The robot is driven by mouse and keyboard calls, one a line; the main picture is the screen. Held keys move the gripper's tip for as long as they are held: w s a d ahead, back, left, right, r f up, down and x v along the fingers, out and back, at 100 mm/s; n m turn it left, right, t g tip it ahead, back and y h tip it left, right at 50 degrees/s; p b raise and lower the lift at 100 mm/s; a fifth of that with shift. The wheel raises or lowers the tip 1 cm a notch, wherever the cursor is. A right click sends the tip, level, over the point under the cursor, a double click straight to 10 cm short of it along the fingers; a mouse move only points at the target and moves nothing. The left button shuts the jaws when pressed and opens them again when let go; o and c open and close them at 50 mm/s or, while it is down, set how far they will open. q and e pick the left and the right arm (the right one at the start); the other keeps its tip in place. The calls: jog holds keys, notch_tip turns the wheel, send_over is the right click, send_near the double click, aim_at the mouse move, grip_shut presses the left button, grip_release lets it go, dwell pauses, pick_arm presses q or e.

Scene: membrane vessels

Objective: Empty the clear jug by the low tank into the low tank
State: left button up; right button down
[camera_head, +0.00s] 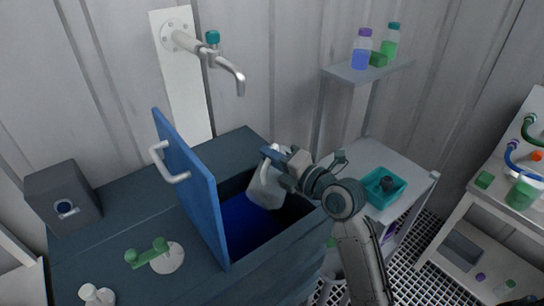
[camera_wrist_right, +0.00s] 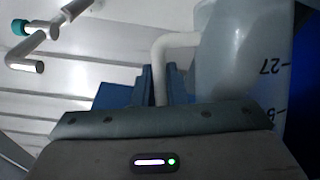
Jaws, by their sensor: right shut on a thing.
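The clear jug (camera_head: 266,189), whitish and see-through, is in the air over the opening of the low tank (camera_head: 285,240) and looks tilted. My right gripper (camera_head: 276,160) is shut on its handle. In the right wrist view the jug (camera_wrist_right: 235,50) fills the upper right, with dark scale marks, and its pale handle (camera_wrist_right: 160,65) runs between the blue fingers (camera_wrist_right: 160,85). The tank's blue lid (camera_head: 190,185) stands open on the left, with a white handle. The inside shows deep blue. I cannot see the jug's contents or any stream. My left gripper is out of view.
A wall tap (camera_head: 225,65) hangs above the tank. A grey box (camera_head: 63,194) and a green-handled valve (camera_head: 150,253) are on the left. A shelf (camera_head: 365,72) holds bottles. A teal tray (camera_head: 385,188) sits on a side table at the right.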

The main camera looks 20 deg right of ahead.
jog(key=shift+s, duration=0.1)
jog(key=shift+s+a+n+b, duration=0.25)
jog(key=shift+n+b, duration=0.05)
jog(key=shift+b, duration=0.7)
jog(key=shift+s+a+n+t+b, duration=0.35)
jog(key=shift+s+n+b, duration=0.1)
jog(key=shift+b, duration=0.5)
jog(key=shift+s+a+r+b, duration=0.15)
jog(key=shift+s+b, duration=0.05)
jog(key=shift+b, duration=0.1)
dwell(0.6)
